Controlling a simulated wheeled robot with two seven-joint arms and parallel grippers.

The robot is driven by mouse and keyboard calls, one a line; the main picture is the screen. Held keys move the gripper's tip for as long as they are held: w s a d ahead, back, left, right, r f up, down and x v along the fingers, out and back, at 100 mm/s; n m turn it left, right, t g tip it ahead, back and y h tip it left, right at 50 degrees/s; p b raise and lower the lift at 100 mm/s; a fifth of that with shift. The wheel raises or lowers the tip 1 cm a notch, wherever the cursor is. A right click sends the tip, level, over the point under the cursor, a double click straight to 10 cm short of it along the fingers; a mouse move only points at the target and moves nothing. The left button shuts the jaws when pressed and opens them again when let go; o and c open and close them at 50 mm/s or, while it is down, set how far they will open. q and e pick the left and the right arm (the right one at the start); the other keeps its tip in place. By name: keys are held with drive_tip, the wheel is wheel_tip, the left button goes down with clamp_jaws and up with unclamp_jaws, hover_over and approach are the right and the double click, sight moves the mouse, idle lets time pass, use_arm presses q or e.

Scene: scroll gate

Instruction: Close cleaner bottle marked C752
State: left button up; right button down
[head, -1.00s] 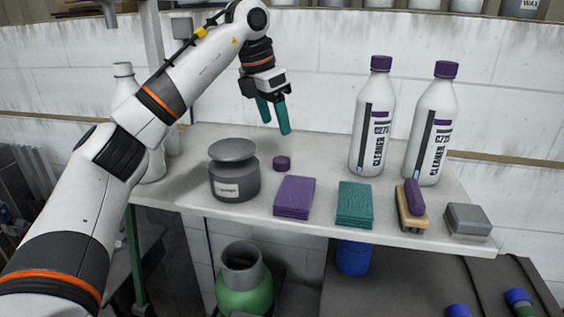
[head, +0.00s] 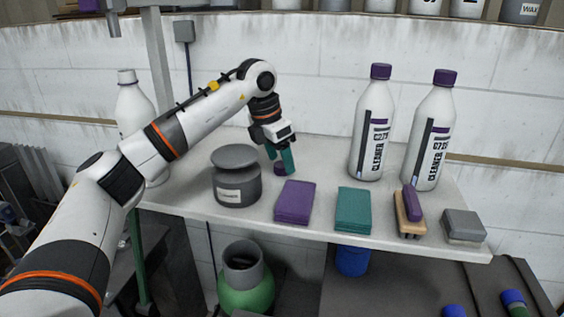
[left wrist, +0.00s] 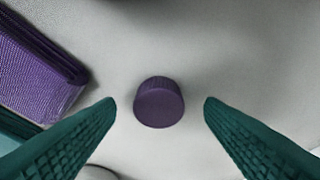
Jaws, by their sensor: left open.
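A loose purple cap (head: 279,168) lies on the shelf. In the left wrist view the cap (left wrist: 159,102) sits between the two teal fingers with clear room on both sides. My left gripper (head: 281,165) is open, pointing down just above the cap. A white bottle (head: 133,103) without a purple cap stands at the left, partly behind my arm; its label does not show. Two white cleaner bottles, one (head: 371,135) left and one (head: 428,140) right, stand with purple caps on; their printed codes are too small to read surely. My right gripper is not in view.
A grey lidded jar (head: 236,182) stands left of the gripper. A purple cloth stack (head: 294,203), a teal cloth stack (head: 353,210), a brush (head: 410,213) and a grey block (head: 463,226) line the shelf's front. The wall (head: 320,75) is behind.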

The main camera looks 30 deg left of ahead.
sight(281, 164)
use_arm(q)
drive_tip(key=shift+w+d+f, duration=0.1)
drive_tip(key=shift+w+f, duration=0.05)
drive_tip(key=shift+f, duration=0.35)
drive_tip(key=c, duration=1)
drive_tip(key=shift+r, duration=0.15)
drive_tip(key=shift+r, duration=0.3)
wheel_tip(281, 164, up, 9)
drive_tip(key=b, duration=0.1)
drive_tip(key=shift+b, duration=0.4)
